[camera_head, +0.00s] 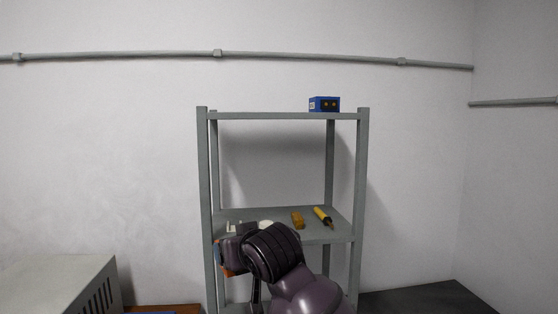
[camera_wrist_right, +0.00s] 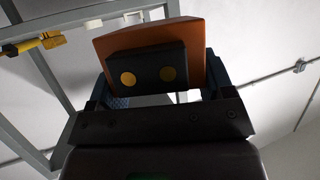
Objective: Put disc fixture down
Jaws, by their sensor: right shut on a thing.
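The disc fixture appears to be the orange block (camera_wrist_right: 145,38) with a dark box (camera_wrist_right: 148,78) on its face that carries two yellow discs. My right gripper (camera_wrist_right: 155,92) is shut on it, with a finger at each side in the right wrist view. In the head view my right gripper (camera_head: 222,256) is at the left front of the grey shelf unit (camera_head: 281,116), near the middle shelf. Only a small orange part of the fixture (camera_head: 228,271) shows there, the rest hidden by my wrist. My left gripper is not in view.
The middle shelf (camera_head: 315,232) holds a yellow block (camera_head: 298,220), a yellow-handled tool (camera_head: 322,215) and pale items (camera_head: 231,227) at its left. A blue box (camera_head: 324,104) stands on the top shelf. A grey cabinet (camera_head: 60,275) is at lower left, a dark surface (camera_head: 430,300) at lower right.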

